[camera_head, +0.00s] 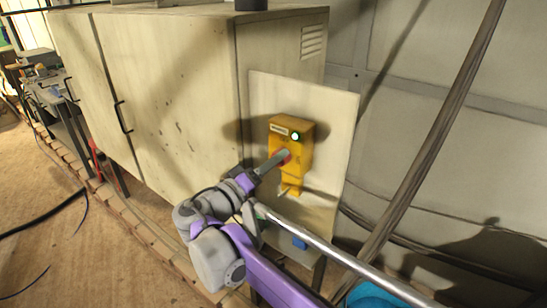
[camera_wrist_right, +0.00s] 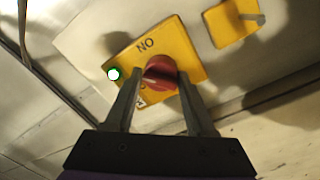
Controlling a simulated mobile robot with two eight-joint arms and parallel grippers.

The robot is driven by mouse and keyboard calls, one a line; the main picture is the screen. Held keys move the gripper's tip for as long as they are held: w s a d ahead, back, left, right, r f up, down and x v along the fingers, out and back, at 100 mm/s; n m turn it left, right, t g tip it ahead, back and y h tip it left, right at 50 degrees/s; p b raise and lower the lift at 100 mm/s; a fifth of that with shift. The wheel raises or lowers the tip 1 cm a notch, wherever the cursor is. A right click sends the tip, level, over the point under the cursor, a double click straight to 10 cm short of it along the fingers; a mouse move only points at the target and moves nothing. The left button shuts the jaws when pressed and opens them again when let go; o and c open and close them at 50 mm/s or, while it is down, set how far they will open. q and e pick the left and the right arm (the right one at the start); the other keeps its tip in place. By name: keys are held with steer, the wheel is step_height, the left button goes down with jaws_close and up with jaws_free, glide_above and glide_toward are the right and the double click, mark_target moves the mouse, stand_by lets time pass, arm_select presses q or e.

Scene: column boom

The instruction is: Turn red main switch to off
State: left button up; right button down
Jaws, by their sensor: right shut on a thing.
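The red main switch (camera_wrist_right: 161,72) is a round knob on a yellow box (camera_head: 303,150), which is mounted on a pale panel. In the wrist view the box's letters ON appear upside down above the knob; another label is partly hidden by a finger. A green lamp (camera_head: 295,136) on the box is lit; it also shows in the wrist view (camera_wrist_right: 113,74). My right gripper (camera_wrist_right: 160,78) reaches the knob from the front, with one finger on each side, shut on it. In the head view the gripper (camera_head: 284,157) covers most of the knob. My left gripper is not in view.
A large beige cabinet (camera_head: 180,95) stands left of the panel (camera_head: 335,120). A smaller yellow piece (camera_head: 291,187) sits below the box. A metal tube (camera_head: 320,245) crosses in front at lower right, near my right arm. Thick dark cables (camera_head: 440,135) run down the right side.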

steer(key=shift+f+n+t+y+p, duration=0.2)
steer(key=shift+n+p, duration=0.25)
steer(key=shift+n, duration=2.1)
steer(key=shift+f+n+t+y+p, duration=0.15)
steer(key=shift+n+p, duration=0.3)
steer(key=shift+n, duration=2.1)
steer(key=shift+r, duration=0.1)
steer(key=c, duration=0.5)
jaws_free()
steer(key=shift+c, duration=0.2)
steer(key=shift+o, duration=1.3)
steer(key=shift+r, duration=0.1)
steer(key=shift+s, duration=0.1)
